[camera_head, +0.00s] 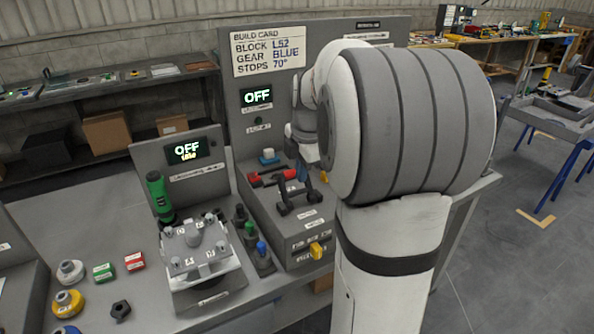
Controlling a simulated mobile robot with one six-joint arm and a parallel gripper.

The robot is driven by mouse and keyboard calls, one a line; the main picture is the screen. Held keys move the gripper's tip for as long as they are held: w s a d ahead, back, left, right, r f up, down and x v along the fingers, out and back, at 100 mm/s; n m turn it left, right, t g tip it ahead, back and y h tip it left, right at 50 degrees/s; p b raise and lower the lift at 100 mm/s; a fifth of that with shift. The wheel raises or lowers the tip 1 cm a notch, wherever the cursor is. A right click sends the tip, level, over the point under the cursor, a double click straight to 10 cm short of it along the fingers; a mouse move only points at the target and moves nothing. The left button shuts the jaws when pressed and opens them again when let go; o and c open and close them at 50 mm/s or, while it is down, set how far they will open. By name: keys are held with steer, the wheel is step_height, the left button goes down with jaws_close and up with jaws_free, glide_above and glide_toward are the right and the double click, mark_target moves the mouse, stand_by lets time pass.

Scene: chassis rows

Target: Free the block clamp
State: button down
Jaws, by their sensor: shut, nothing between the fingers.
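The bench station on the right has a red-handled lever (272,178), which looks like the block clamp's handle, lying low across its deck. A dark forked part (298,200) with two rounded ends is just to its right. I cannot tell whether the lever holds a block. My gripper (302,174) points down over this deck at the lever's right end, small and partly hidden by my arm. It is shut and empty. Whether it touches the lever is unclear. The station's display (256,96) reads OFF.
A build card (272,51) reads block L52, gear blue, stops 70°. A second station (202,262) with an OFF display and a green-handled tool (160,195) stands to the left. Loose parts lie at the bench's left. A yellow knob (317,250) is on the front.

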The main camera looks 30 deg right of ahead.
steer(key=s+r, duration=0.3)
steer(key=r, duration=0.8)
steer(key=shift+p, duration=0.35)
steer(key=s+a+f+m, duration=0.6)
steer(key=s+a+m, duration=0.1)
steer(key=s+m, duration=0.1)
steer(key=s+a+f+m+p, duration=0.1)
steer(key=s+a+f+m, duration=0.6)
steer(key=s+m, duration=0.2)
steer(key=shift+s+a+m+t, duration=0.25)
steer(key=shift+a+m+t, duration=0.05)
steer(key=shift+m, duration=0.4)
steer(key=c, duration=2.2)
jaws_free()
